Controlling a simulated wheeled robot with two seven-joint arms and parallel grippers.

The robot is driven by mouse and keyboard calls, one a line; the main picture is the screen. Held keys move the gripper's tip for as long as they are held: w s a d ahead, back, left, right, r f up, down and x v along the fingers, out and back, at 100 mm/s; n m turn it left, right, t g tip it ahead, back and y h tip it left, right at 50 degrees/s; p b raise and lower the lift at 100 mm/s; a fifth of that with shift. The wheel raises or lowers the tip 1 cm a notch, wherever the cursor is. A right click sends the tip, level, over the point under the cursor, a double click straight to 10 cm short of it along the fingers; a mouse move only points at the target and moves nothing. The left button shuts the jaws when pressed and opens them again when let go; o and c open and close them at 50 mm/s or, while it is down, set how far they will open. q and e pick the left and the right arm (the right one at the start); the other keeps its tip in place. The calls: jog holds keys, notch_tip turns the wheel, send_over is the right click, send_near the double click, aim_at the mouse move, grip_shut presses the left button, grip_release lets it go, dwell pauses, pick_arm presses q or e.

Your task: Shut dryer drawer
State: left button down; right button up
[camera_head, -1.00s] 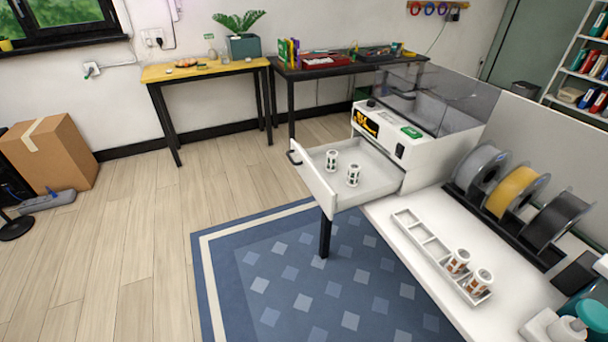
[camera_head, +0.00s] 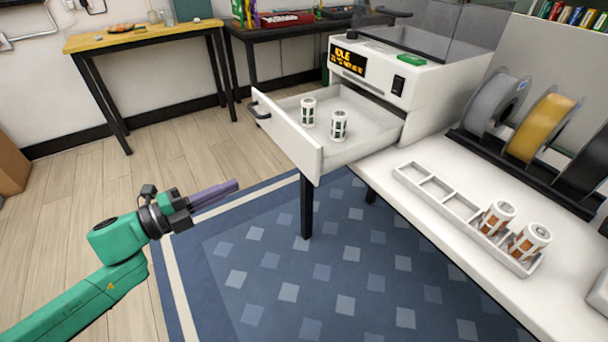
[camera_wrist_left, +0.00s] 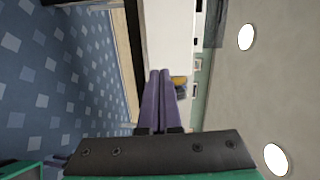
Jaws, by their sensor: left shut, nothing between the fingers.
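The white dryer (camera_head: 424,95) stands on the white table with a lit display reading IDLE. Its drawer (camera_head: 300,145) is pulled out to the left, with a dark handle (camera_head: 260,105) on its front. Two white canisters with dark windows (camera_head: 308,112) (camera_head: 339,125) stand upright in the drawer. My left gripper (camera_head: 236,184) has its purple fingers shut and empty, in front of and below the drawer, over the rug and apart from the drawer. The shut fingers also show in the left wrist view (camera_wrist_left: 158,100).
A white sectioned tray (camera_head: 440,195) on the table holds two canisters with orange-brown windows (camera_head: 528,242). Filament spools (camera_head: 540,125) stand in a black rack at right. The blue rug (camera_head: 300,270) and the floor left of the drawer are clear.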

pick_arm(q)
jog(key=d+m+g+h, duration=0.1)
jog(key=d, duration=0.1)
send_near(305, 160)
jog(key=p+x, duration=0.1)
jog(key=x, duration=0.5)
jog(key=shift+w+d+f, duration=0.1)
jog(key=shift+w+d, duration=0.15)
jog(key=shift+d, duration=0.1)
pick_arm(e)
jog(key=shift+s+d+f, duration=0.1)
jog(key=shift+s+f, duration=0.1)
jog(key=shift+s, duration=0.15)
pick_arm(q)
jog(key=shift+w+d, duration=0.1)
